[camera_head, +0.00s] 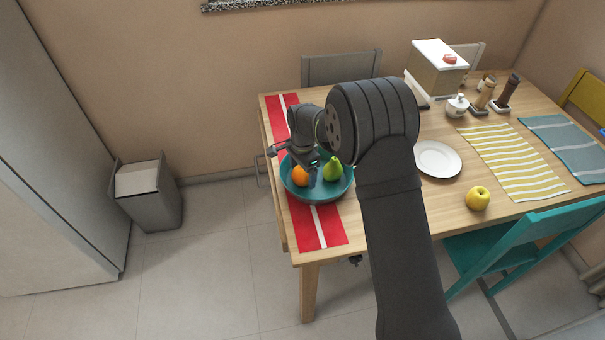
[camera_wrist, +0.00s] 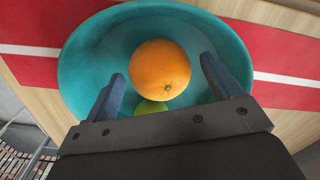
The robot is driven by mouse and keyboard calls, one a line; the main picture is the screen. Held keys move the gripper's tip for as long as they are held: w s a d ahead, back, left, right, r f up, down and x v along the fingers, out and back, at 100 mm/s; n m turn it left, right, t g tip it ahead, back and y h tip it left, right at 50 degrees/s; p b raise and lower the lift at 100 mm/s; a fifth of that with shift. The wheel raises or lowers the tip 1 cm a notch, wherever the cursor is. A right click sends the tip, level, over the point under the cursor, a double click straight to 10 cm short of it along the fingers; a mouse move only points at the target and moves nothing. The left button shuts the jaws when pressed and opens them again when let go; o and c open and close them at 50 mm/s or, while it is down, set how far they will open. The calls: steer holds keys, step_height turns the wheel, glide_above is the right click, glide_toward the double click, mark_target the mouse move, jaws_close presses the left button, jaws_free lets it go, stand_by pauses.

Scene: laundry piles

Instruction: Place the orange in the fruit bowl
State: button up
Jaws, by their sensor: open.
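The orange (camera_head: 300,176) lies inside the teal fruit bowl (camera_head: 318,195), on its left side, beside a green pear (camera_head: 333,169). The bowl stands on a red runner with a white stripe. In the wrist view the orange (camera_wrist: 160,69) rests inside the bowl (camera_wrist: 84,62). My gripper (camera_wrist: 160,78) is open, with one finger on each side of the orange and gaps showing between them. A small green part of the pear (camera_wrist: 150,107) shows below the orange. In the head view my gripper is over the bowl and its fingers are mostly hidden.
The wooden table (camera_head: 425,199) also holds a white plate (camera_head: 437,159), a yellow apple (camera_head: 477,198), striped placemats, a sugar pot and grinders. A box (camera_head: 437,68) stands at the back. A teal chair (camera_head: 520,245) is at the front right. A bin (camera_head: 148,190) stands left.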

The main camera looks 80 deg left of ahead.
step_height(320, 180, up, 11)
steer(key=shift+f, duration=0.1)
stand_by(0.4)
steer(key=shift+f, duration=4.25)
